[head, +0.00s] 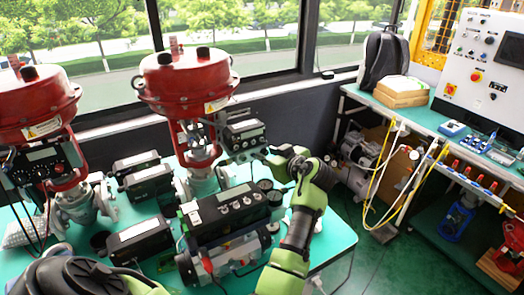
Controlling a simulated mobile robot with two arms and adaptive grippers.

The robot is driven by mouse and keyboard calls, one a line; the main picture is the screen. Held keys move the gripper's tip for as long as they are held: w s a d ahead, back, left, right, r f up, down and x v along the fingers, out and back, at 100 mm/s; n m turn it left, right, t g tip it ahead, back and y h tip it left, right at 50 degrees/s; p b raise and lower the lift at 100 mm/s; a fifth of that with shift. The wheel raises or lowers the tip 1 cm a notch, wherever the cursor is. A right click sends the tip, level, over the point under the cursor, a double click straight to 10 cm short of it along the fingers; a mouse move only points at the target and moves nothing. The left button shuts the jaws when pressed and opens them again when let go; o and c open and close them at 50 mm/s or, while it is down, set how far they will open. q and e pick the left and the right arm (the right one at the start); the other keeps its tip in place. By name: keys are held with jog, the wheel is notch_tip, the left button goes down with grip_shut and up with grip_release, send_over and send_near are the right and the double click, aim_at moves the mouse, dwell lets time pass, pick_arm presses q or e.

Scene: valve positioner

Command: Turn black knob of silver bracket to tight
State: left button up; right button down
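The middle valve has a red actuator (188,82) and a dark grey positioner box (245,134) on its right side. A silver bracket (213,123) seems to join the box to the valve's stem.
A large positioner unit (231,209) stands in front of the middle valve, with more units to its left. A second red valve (36,101) stands at far left. The teal table's (334,246) right edge lies beyond my forearm. A side bench (431,121) holds a backpack and boxes.

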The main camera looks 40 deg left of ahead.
pick_arm(q)
jog(key=shift+d+r, duration=0.1)
jog(key=shift+d, duration=0.1)
grip_shut()
pick_arm(e)
jog(key=shift+s+d+f, duration=0.1)
jog(key=shift+s+d, duration=0.2)
jog(key=shift+d, duration=0.05)
pick_arm(q)
jog(key=m+g, duration=0.2)
jog(key=m, duration=0.1)
jog(key=shift+w+y+b, duration=0.2)
jog(key=shift+y+b, duration=0.2)
jog(key=shift+w+m+g+y+b, duration=0.1)
jog(key=shift+m+g+y+b, duration=0.25)
jog(key=shift+m, duration=0.45)
pick_arm(e)
jog(key=shift+w+a+f, duration=0.1)
jog(key=shift+a+f, duration=0.3)
jog(key=shift+f, duration=0.3)
jog(key=shift+d, duration=0.25)
